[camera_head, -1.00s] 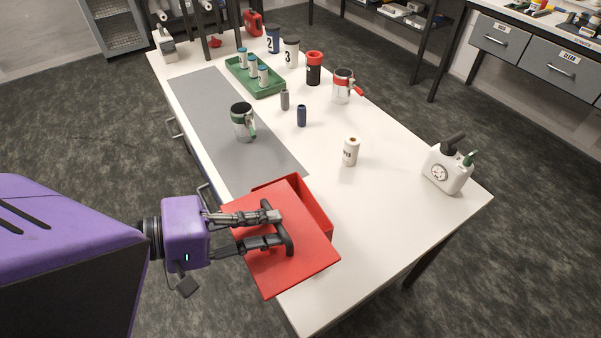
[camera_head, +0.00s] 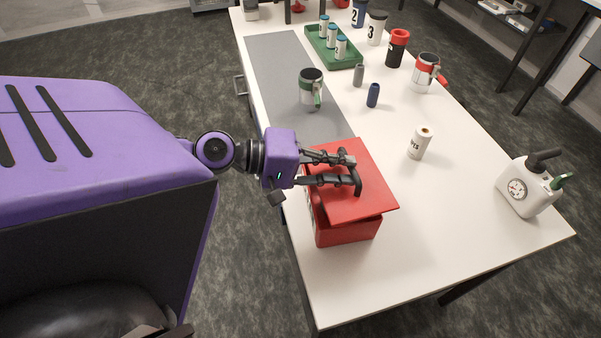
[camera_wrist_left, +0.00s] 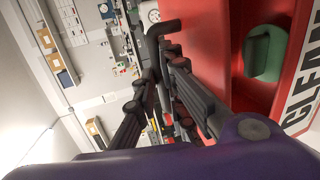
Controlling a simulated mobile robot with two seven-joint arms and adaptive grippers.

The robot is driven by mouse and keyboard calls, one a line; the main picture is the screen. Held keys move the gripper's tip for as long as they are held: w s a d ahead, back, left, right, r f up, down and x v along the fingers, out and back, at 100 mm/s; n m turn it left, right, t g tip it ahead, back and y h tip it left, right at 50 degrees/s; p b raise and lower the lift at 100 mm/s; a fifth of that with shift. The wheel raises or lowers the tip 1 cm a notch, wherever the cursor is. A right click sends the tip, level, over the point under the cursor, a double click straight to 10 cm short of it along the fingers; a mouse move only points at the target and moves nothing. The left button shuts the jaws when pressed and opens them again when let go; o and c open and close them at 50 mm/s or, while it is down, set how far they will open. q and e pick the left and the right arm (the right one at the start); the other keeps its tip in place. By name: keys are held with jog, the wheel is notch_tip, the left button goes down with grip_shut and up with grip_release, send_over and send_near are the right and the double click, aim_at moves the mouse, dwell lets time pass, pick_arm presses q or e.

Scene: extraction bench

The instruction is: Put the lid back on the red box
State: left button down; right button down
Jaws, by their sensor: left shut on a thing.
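The red lid (camera_head: 372,203) is over the red box (camera_head: 345,234) in the head view, slightly tilted and skewed against the rim. The box's front wall shows below it. My left gripper (camera_head: 352,172) is shut on the lid's dark bar handle (camera_head: 357,187), reaching in from the left. In the left wrist view, my gripper (camera_wrist_left: 165,60) is by the handle, and the box's inside (camera_wrist_left: 245,95) still shows beside the lid, with a green thing (camera_wrist_left: 264,53) in it. Whether the lid touches the rim is unclear. My right gripper is out of view.
The box stands near the white table's (camera_head: 440,225) left edge. A white roll-like container (camera_head: 419,144) and a white canister with a gauge (camera_head: 525,190) stand to the right. The table right of the box is clear.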

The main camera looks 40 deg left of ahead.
pick_arm(q)
jog(key=f, duration=0.1)
jog(key=w+f+b, duration=0.1)
jog(key=f, duration=0.1)
jog(key=shift+f, duration=0.25)
jog(key=shift+s+f, duration=0.15)
jog(key=shift+f, duration=0.05)
jog(key=c, duration=1.8)
grip_release()
